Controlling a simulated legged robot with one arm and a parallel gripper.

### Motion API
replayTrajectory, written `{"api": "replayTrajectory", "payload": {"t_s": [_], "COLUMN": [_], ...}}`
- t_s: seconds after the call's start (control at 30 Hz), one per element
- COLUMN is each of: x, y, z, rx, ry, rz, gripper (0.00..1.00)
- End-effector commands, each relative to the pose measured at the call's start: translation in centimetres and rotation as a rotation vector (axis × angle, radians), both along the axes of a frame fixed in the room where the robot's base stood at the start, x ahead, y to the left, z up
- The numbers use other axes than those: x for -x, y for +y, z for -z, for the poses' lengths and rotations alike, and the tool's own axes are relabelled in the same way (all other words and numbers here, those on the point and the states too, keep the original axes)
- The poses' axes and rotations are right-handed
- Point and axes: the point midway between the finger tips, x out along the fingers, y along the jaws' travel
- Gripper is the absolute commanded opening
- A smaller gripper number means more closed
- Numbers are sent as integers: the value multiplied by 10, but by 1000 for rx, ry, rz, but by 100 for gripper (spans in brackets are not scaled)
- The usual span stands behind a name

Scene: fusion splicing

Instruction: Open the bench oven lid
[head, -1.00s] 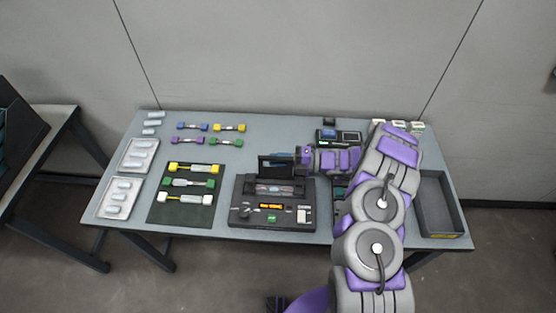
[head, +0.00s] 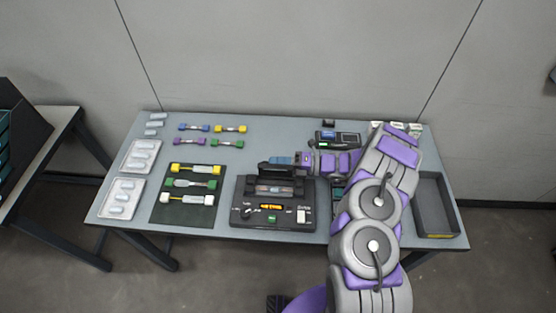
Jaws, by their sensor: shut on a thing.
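A black bench unit (head: 242,217) with a lit orange display stands at the front middle of the table. Its dark lid (head: 266,169) lies low along its back edge, with a bluish top strip. A clear slot shows just in front of the lid. No label tells whether this unit is the bench oven. My gripper (head: 298,159) reaches in from the right, at the lid's right end, and is shut there. Its fingertips are small and dark, so the exact contact is hard to see. My arm hides part of another dark device (head: 337,193) to the right.
A small device with a blue screen (head: 328,136) stands close behind my gripper. Left are a dark mat (head: 186,216) with splice holders, loose coloured holders (head: 194,127) and white trays (head: 140,153). An empty dark tray (head: 434,210) lies right of my arm.

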Motion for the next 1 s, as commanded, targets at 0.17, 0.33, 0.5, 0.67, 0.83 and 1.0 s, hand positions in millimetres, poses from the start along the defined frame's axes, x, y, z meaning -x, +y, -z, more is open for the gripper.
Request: {"api": "replayTrajectory", "payload": {"t_s": [0.17, 0.33, 0.5, 0.67, 0.83, 1.0], "x": [4, 4, 4, 4, 3, 3], "y": [0, 0, 0, 0, -1, -16], "z": [9, 9, 7, 4, 3, 1], "rx": [14, 15, 11, 8, 7, 6], "ry": [1, 2, -1, -4, -5, -7], "rz": [-6, -6, -4, -4, -2, 1], "gripper": [0, 17, 33, 35, 35, 35]}}
